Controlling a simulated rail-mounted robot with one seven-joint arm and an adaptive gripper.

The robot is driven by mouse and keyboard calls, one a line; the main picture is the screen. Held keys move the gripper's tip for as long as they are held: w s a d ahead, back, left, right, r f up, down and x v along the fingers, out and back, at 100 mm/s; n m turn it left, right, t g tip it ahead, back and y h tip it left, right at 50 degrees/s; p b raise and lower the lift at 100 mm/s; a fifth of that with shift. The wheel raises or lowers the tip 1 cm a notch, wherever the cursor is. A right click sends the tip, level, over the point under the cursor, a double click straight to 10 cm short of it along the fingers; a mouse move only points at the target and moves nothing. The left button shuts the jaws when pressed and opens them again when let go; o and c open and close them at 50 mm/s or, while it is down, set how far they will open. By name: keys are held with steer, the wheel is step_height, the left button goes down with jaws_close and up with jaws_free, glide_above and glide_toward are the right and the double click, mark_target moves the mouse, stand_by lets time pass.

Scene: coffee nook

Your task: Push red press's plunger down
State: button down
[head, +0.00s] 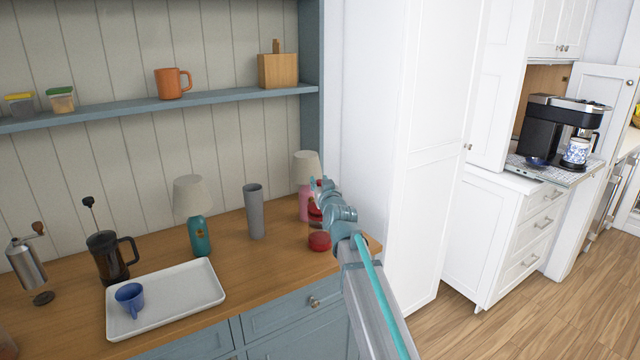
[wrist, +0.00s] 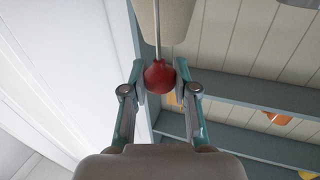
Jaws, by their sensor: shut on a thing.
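The red press (head: 319,241) stands at the right end of the wooden counter, partly hidden behind my arm. Its red base and part of its red upper section show in the head view. In the wrist view its round red plunger knob (wrist: 159,77) sits between the fingertips of my gripper (wrist: 160,80), with a thin metal rod running from it. My gripper, also seen above the press in the head view (head: 319,186), is shut on the knob. How far the rod stands out of the press is hard to tell.
A pink lamp (head: 306,204) stands close behind the press. A grey cup (head: 254,211), a teal lamp (head: 200,234), a dark press (head: 105,257) and a white tray (head: 180,300) with a blue mug (head: 130,297) are to the left. A white cabinet (head: 425,150) rises at right.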

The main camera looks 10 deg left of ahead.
step_height(320, 180, down, 5)
steer(key=b, duration=0.4)
steer(key=shift+s+f, duration=0.1)
steer(key=shift+f, duration=0.05)
steer(key=c, duration=0.9)
jaws_free()
steer(key=shift+o, duration=0.2)
steer(key=v, duration=1.2)
